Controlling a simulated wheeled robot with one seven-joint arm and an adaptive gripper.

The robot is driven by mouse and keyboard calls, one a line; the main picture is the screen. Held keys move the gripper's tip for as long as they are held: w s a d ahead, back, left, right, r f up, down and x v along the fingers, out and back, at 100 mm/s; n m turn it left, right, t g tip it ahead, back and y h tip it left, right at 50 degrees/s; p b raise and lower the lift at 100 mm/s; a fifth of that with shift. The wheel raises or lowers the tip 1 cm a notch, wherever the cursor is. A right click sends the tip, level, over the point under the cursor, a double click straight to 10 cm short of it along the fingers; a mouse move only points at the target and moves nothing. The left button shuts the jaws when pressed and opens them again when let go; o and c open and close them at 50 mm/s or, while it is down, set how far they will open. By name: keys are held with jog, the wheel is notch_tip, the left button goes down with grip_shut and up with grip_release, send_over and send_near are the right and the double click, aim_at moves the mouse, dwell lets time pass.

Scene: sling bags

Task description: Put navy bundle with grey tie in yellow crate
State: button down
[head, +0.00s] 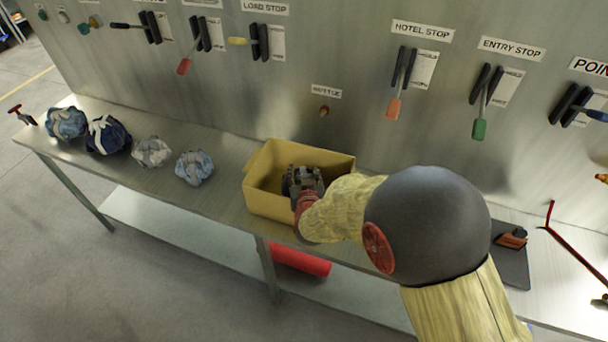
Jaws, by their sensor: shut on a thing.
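The yellow crate (270,205) stands on the metal bench, with its left flap raised. My gripper (302,182) is over the crate's right part, reaching down into its opening. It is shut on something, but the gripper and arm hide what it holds. A navy bundle with a pale grey tie (108,136) lies on the left part of the bench, well apart from my gripper. The crate's visible left inside looks empty; its right inside is hidden.
A blue bundle (67,123), a grey bundle (151,152) and a light blue bundle (195,167) also lie on the bench (225,160). A panel with several levers rises behind. A red cylinder (300,260) lies on the lower shelf.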

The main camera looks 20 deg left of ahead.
jog(key=c, duration=1.4)
grip_release()
jog(key=shift+s+f, duration=0.15)
jog(key=shift+f, duration=0.2)
jog(key=o, duration=0.4)
jog(key=shift+d+f, duration=0.1)
jog(key=shift+f, duration=0.05)
jog(key=shift+o, duration=0.2)
jog(key=shift+s+f, duration=0.1)
jog(key=shift+r+p, duration=0.45)
jog(key=shift+p, duration=0.1)
jog(key=r+p+v, duration=0.1)
jog(key=v, duration=1.1)
jog(key=shift+w, duration=0.25)
jog(key=shift+r, duration=0.15)
